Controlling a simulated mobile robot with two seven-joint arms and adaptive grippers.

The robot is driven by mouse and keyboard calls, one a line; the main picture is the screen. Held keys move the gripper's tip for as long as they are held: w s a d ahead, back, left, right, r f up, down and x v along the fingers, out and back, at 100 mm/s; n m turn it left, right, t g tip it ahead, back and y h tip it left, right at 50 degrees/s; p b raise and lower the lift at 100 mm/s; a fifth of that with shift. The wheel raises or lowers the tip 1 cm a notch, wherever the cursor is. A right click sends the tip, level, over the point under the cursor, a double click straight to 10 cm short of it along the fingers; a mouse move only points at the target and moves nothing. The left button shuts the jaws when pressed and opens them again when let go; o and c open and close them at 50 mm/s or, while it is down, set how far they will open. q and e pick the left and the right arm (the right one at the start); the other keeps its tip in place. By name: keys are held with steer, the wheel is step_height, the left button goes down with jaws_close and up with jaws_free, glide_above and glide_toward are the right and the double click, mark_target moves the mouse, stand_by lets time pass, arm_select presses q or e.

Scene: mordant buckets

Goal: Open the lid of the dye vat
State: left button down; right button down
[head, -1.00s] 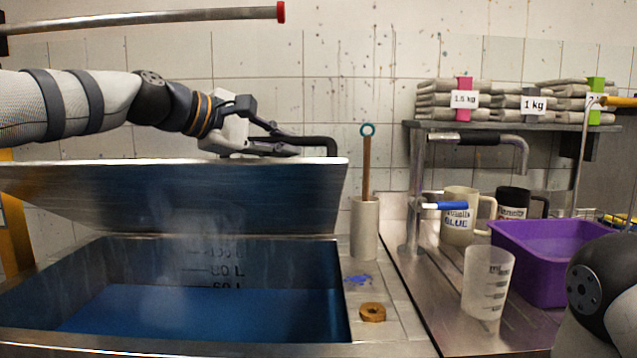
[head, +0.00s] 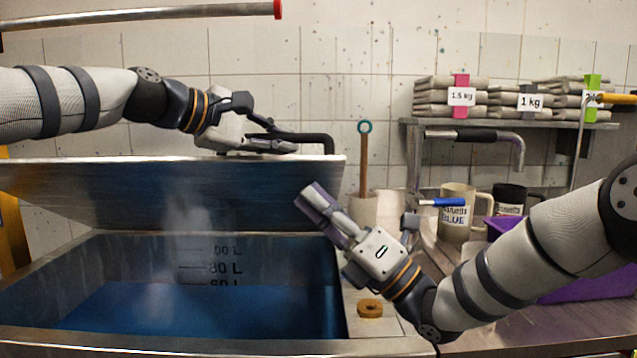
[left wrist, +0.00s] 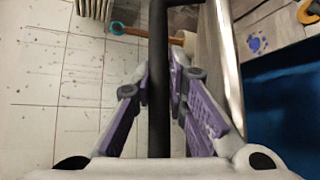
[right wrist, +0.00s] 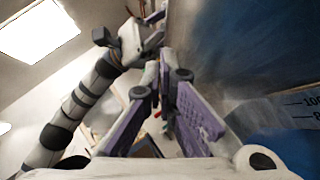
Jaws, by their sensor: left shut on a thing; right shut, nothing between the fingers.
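The dye vat (head: 345,315) is a steel tank with blue liquid inside and volume marks on its back inner wall. Its steel lid (head: 240,185) is tilted up, and its underside faces me. The black bar handle (head: 318,138) is at the lid's upper right edge. My left gripper (head: 290,146) is shut on the handle; the left wrist view shows the black bar (left wrist: 158,90) between its fingers. My right gripper (head: 318,205) is shut and empty, with fingertips in front of the lid's right part. The lid's underside (right wrist: 230,45) fills much of the right wrist view.
A brown ring (head: 370,308) lies on the ledge right of the vat, below my right gripper. A holder (head: 363,209) with a wooden stick stands behind. Mugs (head: 458,215), a purple tub (head: 580,285) and a shelf (head: 400,122) with stacked cloth are on the right.

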steer(key=shift+w+d+r, duration=0.1)
steer(key=shift+w+r, duration=0.4)
steer(key=shift+r, duration=0.15)
steer(key=shift+w+d+r, duration=0.1)
steer(key=shift+w+r, duration=0.35)
steer(key=shift+r, duration=0.2)
